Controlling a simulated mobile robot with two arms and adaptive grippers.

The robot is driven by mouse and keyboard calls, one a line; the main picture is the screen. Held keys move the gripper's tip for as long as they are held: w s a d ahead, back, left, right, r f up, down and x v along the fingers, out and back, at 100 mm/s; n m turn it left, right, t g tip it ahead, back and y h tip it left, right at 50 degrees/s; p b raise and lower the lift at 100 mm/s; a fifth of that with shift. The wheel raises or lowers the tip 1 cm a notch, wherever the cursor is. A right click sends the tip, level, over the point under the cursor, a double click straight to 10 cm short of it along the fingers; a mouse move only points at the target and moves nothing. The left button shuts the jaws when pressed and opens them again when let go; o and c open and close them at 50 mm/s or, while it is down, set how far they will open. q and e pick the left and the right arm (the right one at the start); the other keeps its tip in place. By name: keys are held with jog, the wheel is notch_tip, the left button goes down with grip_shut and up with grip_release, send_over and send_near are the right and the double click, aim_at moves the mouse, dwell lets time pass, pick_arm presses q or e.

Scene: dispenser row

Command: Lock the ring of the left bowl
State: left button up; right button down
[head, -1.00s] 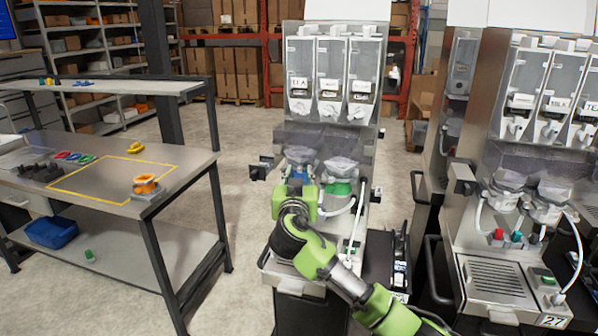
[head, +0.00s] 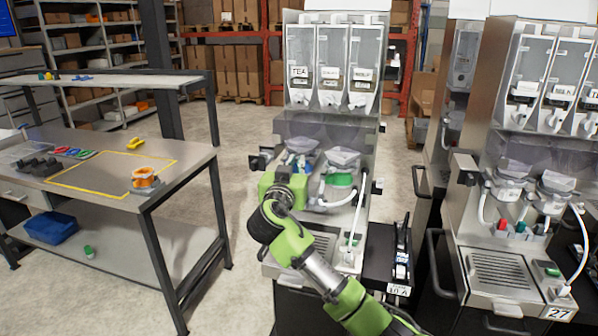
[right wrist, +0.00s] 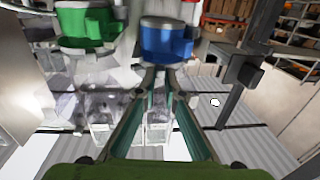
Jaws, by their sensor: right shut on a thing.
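The dispenser in the middle has two bowls side by side. The left bowl (head: 304,146) has a blue ring (head: 300,165), partly hidden behind my right gripper (head: 288,172). The blue ring (right wrist: 166,42) shows clearly in the right wrist view, directly at the fingertips of my right gripper (right wrist: 160,70). The fingers are close together and shut on the blue ring; the exact contact is hard to see. The right bowl (head: 342,157) has a green ring (head: 340,181), which is beside the blue one in the right wrist view (right wrist: 84,26). My left gripper is not in view.
A second dispenser (head: 495,280) stands at the right. A workbench (head: 110,195) at the left bears an orange-and-white part (head: 144,178) and a yellow piece (head: 134,144). Clear floor lies between the bench and the middle dispenser. A white hose (head: 322,190) hangs close to my right gripper.

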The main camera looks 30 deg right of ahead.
aim_at(282, 160)
jog(key=m+g+h+b, duration=0.1)
jog(key=b, duration=0.1)
jog(key=w+a+m+g+h+b, duration=0.1)
jog(key=g+b, duration=0.1)
jog(key=w+m+g+h+b, duration=0.1)
jog(key=b, duration=0.2)
jog(key=shift+w+a+f+m+g, duration=0.1)
jog(key=shift+a+f+m+g, duration=0.2)
jog(key=shift+a, duration=0.1)
jog(key=shift+w+a+r+m+g+h+b, duration=0.15)
jog(key=shift+w+m+g+h+b, duration=0.25)
jog(key=shift+g+b, duration=0.3)
jog(key=shift+w+a+r+m+g+h+b, duration=0.15)
jog(key=shift+m+g+h+b, duration=0.15)
jog(key=shift+m+g+b, duration=0.3)
jog(key=shift+d, duration=0.1)
jog(key=c, duration=2.1)
grip_release()
jog(key=shift+c, duration=0.2)
